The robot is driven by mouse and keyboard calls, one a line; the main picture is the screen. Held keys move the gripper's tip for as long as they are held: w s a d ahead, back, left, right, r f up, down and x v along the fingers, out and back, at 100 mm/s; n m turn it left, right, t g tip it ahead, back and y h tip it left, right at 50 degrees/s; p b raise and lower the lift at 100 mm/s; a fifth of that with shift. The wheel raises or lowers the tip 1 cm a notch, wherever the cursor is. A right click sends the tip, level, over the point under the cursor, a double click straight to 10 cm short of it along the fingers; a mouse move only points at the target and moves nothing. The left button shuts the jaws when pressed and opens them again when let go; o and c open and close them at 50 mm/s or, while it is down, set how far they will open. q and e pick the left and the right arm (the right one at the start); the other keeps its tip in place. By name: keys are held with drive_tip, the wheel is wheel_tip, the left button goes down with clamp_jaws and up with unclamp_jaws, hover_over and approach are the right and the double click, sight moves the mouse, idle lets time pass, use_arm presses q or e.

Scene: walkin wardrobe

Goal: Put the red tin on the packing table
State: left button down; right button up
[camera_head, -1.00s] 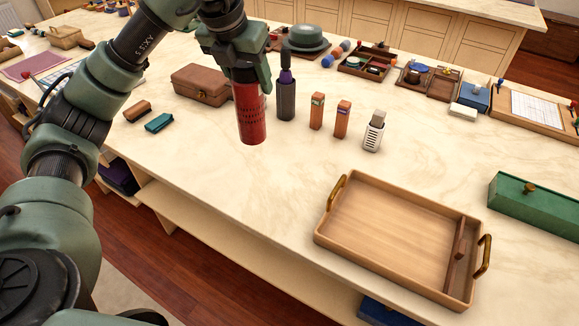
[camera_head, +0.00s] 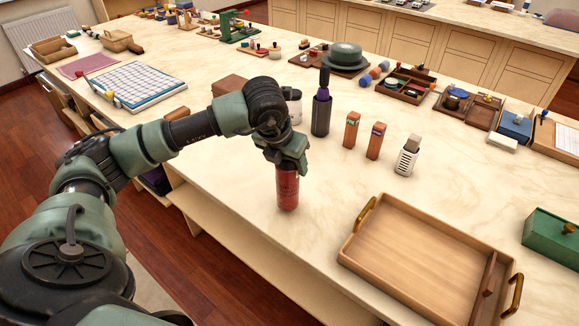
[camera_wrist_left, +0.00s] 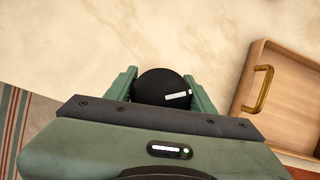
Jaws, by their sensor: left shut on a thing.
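The red tin (camera_head: 287,188) is a red cylinder, upright below my left gripper (camera_head: 287,165) in the head view. The gripper is shut on its top. In the left wrist view, a round black top (camera_wrist_left: 163,88) shows between the fingers of the left gripper (camera_wrist_left: 163,80). The tin is over the pale marble-look table (camera_head: 240,215), near its front edge; I cannot tell whether its base touches the surface. My right gripper is not in view.
A wooden tray (camera_head: 420,255) with brass handles stands right of the tin. Behind are a dark bottle (camera_head: 321,113), two orange-brown boxes (camera_head: 352,130) and a white grater-like item (camera_head: 407,156). The table between tin and tray is clear.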

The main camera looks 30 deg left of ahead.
use_arm(q)
drive_tip(key=shift+f, duration=0.9)
drive_tip(key=shift+f, duration=0.15)
drive_tip(key=c, duration=0.6)
unclamp_jaws()
drive_tip(key=shift+o, duration=0.2)
drive_tip(key=shift+r, duration=0.4)
drive_tip(key=v, duration=1.1)
drive_tip(key=shift+s+r+b, duration=0.15)
drive_tip(key=shift+r+b, duration=0.15)
drive_tip(key=shift+b, duration=0.15)
